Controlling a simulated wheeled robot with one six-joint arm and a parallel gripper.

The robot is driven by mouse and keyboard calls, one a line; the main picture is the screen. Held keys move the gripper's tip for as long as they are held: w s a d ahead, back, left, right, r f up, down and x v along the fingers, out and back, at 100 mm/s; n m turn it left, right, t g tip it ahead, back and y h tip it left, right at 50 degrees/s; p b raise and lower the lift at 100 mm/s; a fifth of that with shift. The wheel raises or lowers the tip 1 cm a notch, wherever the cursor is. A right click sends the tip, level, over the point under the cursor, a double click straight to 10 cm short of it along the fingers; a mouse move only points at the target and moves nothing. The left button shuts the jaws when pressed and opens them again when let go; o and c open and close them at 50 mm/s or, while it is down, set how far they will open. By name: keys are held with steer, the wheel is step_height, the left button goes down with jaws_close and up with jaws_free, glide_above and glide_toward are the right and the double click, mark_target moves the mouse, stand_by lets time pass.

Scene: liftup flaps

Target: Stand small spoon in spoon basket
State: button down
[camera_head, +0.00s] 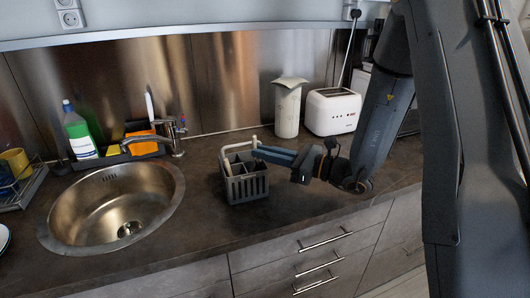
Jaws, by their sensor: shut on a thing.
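The spoon basket (247,187) is a grey, slatted caddy with compartments and a pale handle. It stands upright on the dark counter, right of the sink. My gripper (259,152) reaches in from the right, with its blue fingers level with the basket's top at its right rear side. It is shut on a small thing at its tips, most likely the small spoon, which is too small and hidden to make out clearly. I cannot tell whether the spoon is inside a compartment or above it.
A round steel sink (75,220) lies left of the basket. Behind it stand a green bottle (80,134) and a faucet (176,134). A paper roll (288,110) and a white toaster (333,111) stand at the back. The counter in front of the basket is clear.

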steer(key=c, duration=1.7)
jaws_free()
steer(key=shift+d, duration=0.1)
steer(key=b+v, duration=0.2)
steer(key=v, duration=0.5)
steer(key=shift+s+d, duration=0.2)
steer(key=shift+d, duration=0.1)
steer(key=shift+a, duration=0.1)
